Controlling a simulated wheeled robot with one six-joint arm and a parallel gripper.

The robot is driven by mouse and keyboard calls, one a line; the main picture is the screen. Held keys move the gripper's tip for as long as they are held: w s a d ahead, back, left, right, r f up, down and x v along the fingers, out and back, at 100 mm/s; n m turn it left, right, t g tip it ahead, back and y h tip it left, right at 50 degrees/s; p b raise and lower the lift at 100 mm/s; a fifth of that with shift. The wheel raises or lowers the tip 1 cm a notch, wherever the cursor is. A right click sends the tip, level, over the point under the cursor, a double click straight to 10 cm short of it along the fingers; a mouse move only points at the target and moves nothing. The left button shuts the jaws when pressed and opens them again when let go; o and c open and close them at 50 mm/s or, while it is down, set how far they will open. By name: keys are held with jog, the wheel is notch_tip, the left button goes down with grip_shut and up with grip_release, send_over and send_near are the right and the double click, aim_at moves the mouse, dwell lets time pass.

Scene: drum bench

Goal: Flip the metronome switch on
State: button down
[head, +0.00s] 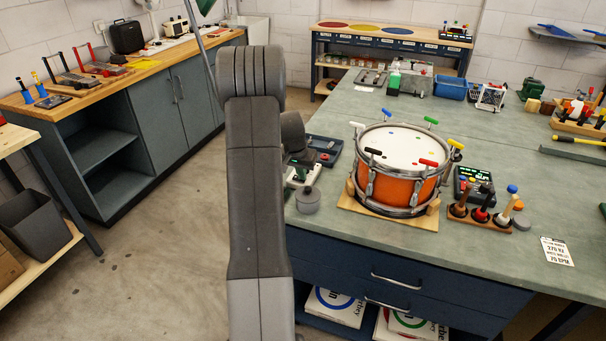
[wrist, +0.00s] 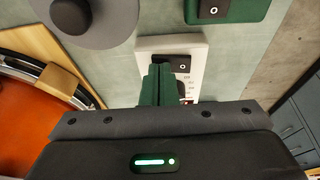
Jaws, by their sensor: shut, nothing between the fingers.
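A white device (wrist: 146,44) with a printed number scale, which looks like the metronome, lies on the bench in the wrist view. A black rocker switch (wrist: 184,66) marked "O" sits near its top end. My gripper (wrist: 161,72) is shut and empty. Its green fingers are over the device, just left of the visible "O" end, and hide the rest of the switch and part of the scale. I cannot tell whether they touch it. In the head view the white device (head: 301,172) shows at the bench's left edge; my arm hides part of that area.
A green box (wrist: 235,8) with a similar rocker switch is close by. A grey disc with a black knob (wrist: 112,22) lies beside the device. An orange drum (head: 390,182) stands on a wooden base to the right. A printed card (head: 557,251) lies farther right.

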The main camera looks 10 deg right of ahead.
jog(key=shift+w+a+r, duration=0.2)
jog(key=shift+w+a, duration=0.1)
jog(key=shift+a, duration=0.15)
jog(key=shift+d+r, duration=0.1)
jog(key=shift+r, duration=0.45)
jog(key=s+d+v, duration=0.1)
jog(key=d+v, duration=0.1)
jog(key=v, duration=1)
jog(key=shift+d+r, duration=0.35)
jog(key=shift+r, duration=0.05)
jog(key=shift+s+f, duration=0.1)
